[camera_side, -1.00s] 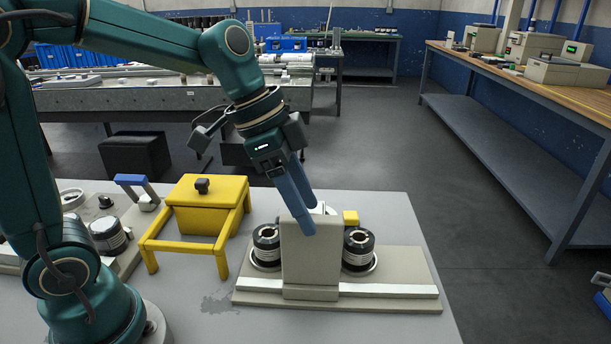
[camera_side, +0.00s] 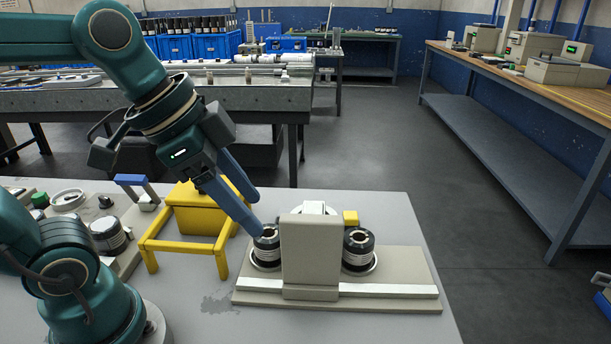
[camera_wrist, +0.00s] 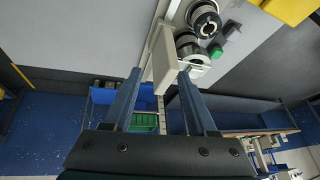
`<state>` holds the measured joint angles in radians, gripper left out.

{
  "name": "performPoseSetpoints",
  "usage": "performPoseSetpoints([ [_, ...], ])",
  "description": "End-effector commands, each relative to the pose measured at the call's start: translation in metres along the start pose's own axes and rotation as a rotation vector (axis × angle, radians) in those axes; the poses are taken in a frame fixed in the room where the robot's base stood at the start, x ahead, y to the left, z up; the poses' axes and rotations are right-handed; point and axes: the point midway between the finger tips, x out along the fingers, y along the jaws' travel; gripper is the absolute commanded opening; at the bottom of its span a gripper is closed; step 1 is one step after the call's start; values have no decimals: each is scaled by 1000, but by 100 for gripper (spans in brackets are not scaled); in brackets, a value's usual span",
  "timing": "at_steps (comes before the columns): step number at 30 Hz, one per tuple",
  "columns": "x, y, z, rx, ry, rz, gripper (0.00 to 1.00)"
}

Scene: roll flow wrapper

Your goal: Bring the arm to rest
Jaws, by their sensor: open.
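My gripper (camera_side: 249,210) is open, with two blue fingers pointing down and to the right in the side view. It hangs above the table, between the yellow frame and the beige wrapper unit. In the side view its fingertips overlap the left roll; I cannot tell whether they touch. The wrapper unit (camera_side: 309,250) has an upright panel on a flat base. A dark roll (camera_side: 266,247) stands left of the panel and another dark roll (camera_side: 358,248) stands right of it. In the wrist view nothing shows between the fingers (camera_wrist: 160,72) in their grip, and the panel (camera_wrist: 164,58) lies beyond them.
A yellow frame with a yellow box (camera_side: 196,215) stands left of the wrapper unit. A panel with a blue handle (camera_side: 131,180) is at the table's left. The grey tabletop (camera_side: 395,215) is clear at the right. A long workbench (camera_side: 520,85) stands farther right.

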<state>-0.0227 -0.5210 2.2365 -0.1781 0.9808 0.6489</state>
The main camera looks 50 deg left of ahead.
Motion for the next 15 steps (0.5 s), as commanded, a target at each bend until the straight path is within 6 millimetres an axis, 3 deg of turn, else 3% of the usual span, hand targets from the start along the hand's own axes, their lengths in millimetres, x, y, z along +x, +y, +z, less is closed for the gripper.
performPoseSetpoints([
  [3, 2, 5, 33, -193, 10, -80, 57],
  [6, 8, 4, 51, -342, 5, -121, 57],
  [9, 14, 3, 60, -450, -9, -139, 57],
  [15, 14, 2, 60, -528, -1, -145, 57],
])
